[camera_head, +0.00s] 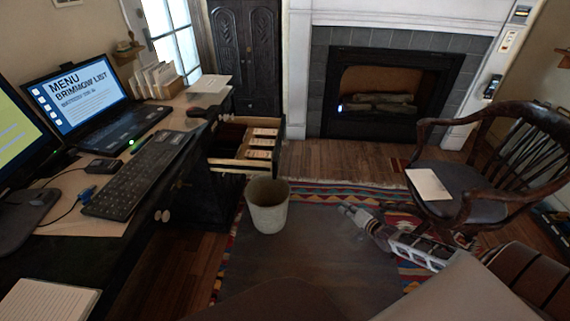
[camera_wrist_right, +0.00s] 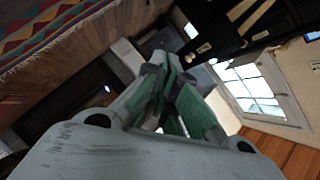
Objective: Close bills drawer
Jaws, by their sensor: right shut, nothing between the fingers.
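The open drawer (camera_head: 238,164) sticks out of the dark desk, left of the fireplace. Its light wooden side shows, and several pale paper bundles (camera_head: 262,143) stand inside it. I cannot read any label on it. My right gripper (camera_head: 348,210) is over the patterned rug, right of the bin and apart from the drawer. In the right wrist view its green-padded fingers (camera_wrist_right: 178,95) are together and empty. What appears to be the drawer (camera_wrist_right: 250,14) shows at the top of that view, beyond the fingers. My left gripper is not in view.
A pale bin (camera_head: 268,207) stands on the rug (camera_head: 310,193) in front of the drawer. A wooden armchair (camera_head: 460,178) with a paper on its seat is at right. The desk holds a laptop (camera_head: 80,100) and keyboard (camera_head: 140,172). Floor before the fireplace (camera_head: 385,90) is clear.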

